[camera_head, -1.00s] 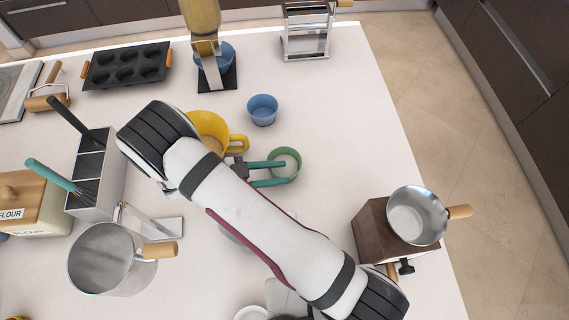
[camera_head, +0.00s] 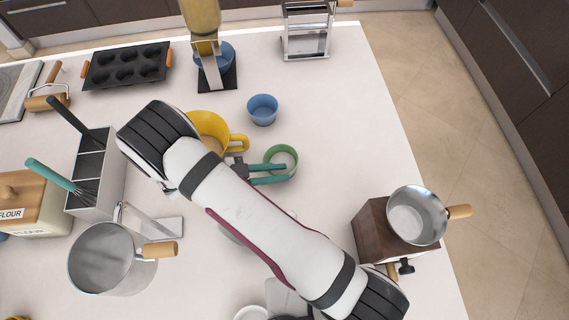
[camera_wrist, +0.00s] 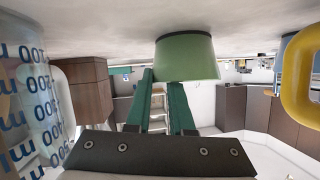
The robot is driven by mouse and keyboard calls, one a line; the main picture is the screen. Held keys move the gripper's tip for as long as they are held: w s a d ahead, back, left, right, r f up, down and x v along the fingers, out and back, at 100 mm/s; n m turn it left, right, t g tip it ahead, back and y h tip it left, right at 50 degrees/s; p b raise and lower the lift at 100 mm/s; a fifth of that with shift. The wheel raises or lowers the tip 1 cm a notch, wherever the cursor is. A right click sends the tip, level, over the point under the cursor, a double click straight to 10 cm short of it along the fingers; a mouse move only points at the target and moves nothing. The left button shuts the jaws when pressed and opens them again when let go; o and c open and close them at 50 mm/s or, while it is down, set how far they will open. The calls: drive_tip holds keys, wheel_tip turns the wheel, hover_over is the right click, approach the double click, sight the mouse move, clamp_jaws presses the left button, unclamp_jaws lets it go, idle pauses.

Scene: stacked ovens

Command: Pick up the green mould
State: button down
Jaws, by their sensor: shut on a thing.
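The green mould (camera_head: 283,149) is a small round cup on the white counter, right of the yellow jug and below the blue cup. It also shows in the wrist view (camera_wrist: 187,57), where the picture is upside down. It looks upright, with its base at the counter. My gripper (camera_head: 284,174) has teal fingers and is shut on the mould's near side wall. In the wrist view the fingers reach up to the mould from below. The exact contact of the fingertips is partly hidden by the mould.
A yellow jug (camera_head: 238,143) stands close left of my fingers, and a blue cup (camera_head: 263,109) stands beyond. A steel pan (camera_head: 417,216) sits on a brown stand at right. A steel pot (camera_head: 98,262) is at lower left. The counter right of the mould is clear.

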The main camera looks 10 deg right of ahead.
idle(0.7)
wheel_tip(320, 180, up, 10)
drive_tip(key=w+d+r+n+t+y, duration=0.35)
drive_tip(key=w+r+n+t, duration=0.25)
drive_tip(key=w+r, duration=0.5)
drive_tip(key=d+r+n+t+y, duration=0.2)
drive_tip(key=r+n+y, duration=0.1)
drive_tip(key=r, duration=0.5)
drive_tip(key=d+r+n+t+y, duration=0.2)
drive_tip(key=r+n+t+y, duration=0.15)
drive_tip(key=r, duration=0.55)
drive_tip(key=a+f+m+g+h, duration=0.4)
drive_tip(key=f+m+h, duration=0.15)
drive_tip(key=f, duration=0.85)
drive_tip(key=s+a+f+m+g+h, duration=0.2)
drive_tip(key=s+f+m+g, duration=0.2)
drive_tip(key=s+f, duration=0.25)
drive_tip(key=s+a+f+m+g+h, duration=0.25)
drive_tip(key=s+f+g, duration=0.2)
drive_tip(key=f, duration=0.35)
drive_tip(key=shift+m+t, duration=0.25)
drive_tip(key=shift+t, duration=0.25)
drive_tip(key=f, duration=0.6)
drive_tip(key=d+f, duration=0.1)
drive_tip(key=f, duration=0.2)
drive_tip(key=shift+f, duration=0.15)
drive_tip(key=c, duration=0.9)
unclamp_jaws()
